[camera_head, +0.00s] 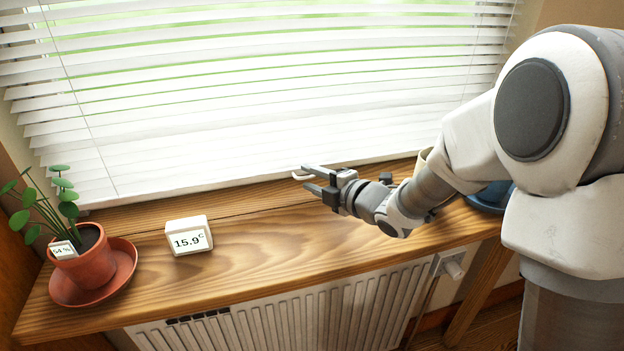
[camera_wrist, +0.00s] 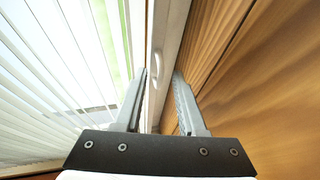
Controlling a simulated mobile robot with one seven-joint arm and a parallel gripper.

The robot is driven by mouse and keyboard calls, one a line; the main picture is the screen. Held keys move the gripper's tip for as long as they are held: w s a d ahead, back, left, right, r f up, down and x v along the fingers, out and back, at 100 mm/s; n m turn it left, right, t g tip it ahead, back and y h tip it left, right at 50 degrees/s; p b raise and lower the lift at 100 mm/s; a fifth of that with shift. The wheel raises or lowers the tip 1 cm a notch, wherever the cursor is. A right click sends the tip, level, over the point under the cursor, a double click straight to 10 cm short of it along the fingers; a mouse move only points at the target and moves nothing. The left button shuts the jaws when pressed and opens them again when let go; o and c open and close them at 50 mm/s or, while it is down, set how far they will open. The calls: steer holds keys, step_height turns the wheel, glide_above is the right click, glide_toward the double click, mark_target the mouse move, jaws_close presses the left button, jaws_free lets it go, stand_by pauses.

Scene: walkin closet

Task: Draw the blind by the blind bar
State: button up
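The white slatted blind (camera_head: 250,95) hangs over the window, its slats lowered close to the wooden sill. Its blind bar (camera_head: 215,186) is the pale rail along the bottom edge, just above the sill. In the wrist view the blind bar (camera_wrist: 168,45) runs upright through the picture, with a small white handle (camera_wrist: 156,66) on it. My gripper (camera_head: 307,179) is at the bar near the handle. Its two fingers (camera_wrist: 160,100) are apart, with the bar and handle seen in the gap beyond their tips. I cannot tell whether they touch.
A potted plant (camera_head: 84,255) on a saucer stands at the left of the sill (camera_head: 290,235). A cream object (camera_head: 423,162) and blue dish (camera_head: 490,196) are partly behind my arm. A radiator (camera_head: 290,315) is below.

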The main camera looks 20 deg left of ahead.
jaws_close()
stand_by(1.4)
